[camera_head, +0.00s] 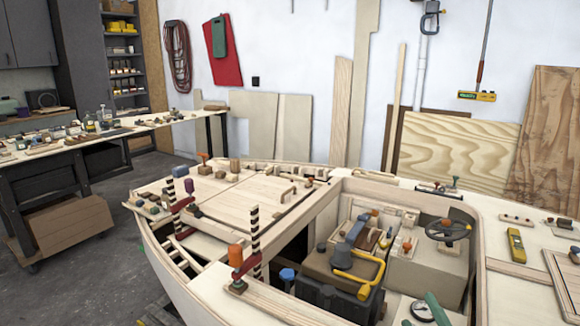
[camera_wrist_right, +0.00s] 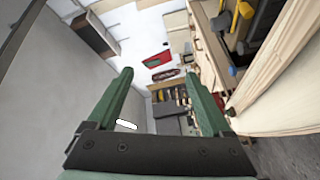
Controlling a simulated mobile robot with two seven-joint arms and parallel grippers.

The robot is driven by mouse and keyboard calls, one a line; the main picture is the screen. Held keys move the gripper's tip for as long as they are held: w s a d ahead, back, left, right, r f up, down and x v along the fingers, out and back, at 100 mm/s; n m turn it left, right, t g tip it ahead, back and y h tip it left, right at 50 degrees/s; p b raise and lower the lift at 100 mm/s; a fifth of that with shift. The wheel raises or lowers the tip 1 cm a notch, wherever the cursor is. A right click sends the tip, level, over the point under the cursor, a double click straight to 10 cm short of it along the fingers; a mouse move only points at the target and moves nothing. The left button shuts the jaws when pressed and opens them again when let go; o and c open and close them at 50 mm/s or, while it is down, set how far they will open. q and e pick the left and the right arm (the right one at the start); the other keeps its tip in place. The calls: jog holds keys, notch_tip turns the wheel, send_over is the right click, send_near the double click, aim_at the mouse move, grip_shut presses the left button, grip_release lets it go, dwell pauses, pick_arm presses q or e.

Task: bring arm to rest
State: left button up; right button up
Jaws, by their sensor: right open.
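My right gripper (camera_wrist_right: 158,74) shows in the right wrist view as two green fingers on a dark base. The fingers stand wide apart, with nothing between them. They point toward the far wall and shelves, and the plywood hull (camera_wrist_right: 287,85) lies close to the right of the gripper in that view. The open hull (camera_head: 205,285) fills the lower middle and right there. My left gripper is in neither view.
On the hull are upright red clamps (camera_head: 238,262), a blue-and-yellow tool (camera_head: 358,262), a dark steering wheel (camera_head: 448,229) and a yellow level (camera_head: 516,245). A cluttered workbench (camera_head: 115,132) stands at the left. Plywood sheets (camera_head: 455,150) lean on the wall. Some grey floor (camera_head: 85,285) is clear.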

jog(key=s+d+f+m+g+h, duration=0.3)
jog(key=s+f+m+g, duration=0.25)
jog(key=f, duration=0.25)
jog(key=s+a+f+m+g+y, duration=0.1)
jog(key=s+a+f+m+g, duration=0.15)
jog(key=s, duration=0.35)
jog(key=s+a+f+m+g+y, duration=0.1)
jog(key=s+f+g, duration=0.3)
jog(key=s, duration=0.3)
jog(key=s+a+f+m+g+y, duration=0.1)
jog(key=s+a+f+m+g, duration=0.15)
jog(key=s, duration=0.35)
jog(key=w+a+f+t+y, duration=0.1)
jog(key=w+a+f+t, duration=0.1)
jog(key=f, duration=0.4)
jog(key=w+a+f+t+y+b, duration=0.1)
jog(key=a+f+t, duration=0.1)
jog(key=f, duration=0.5)
jog(key=shift+w+a+f+t, duration=0.2)
jog(key=shift+w+t, duration=0.2)
jog(key=shift+t, duration=0.25)
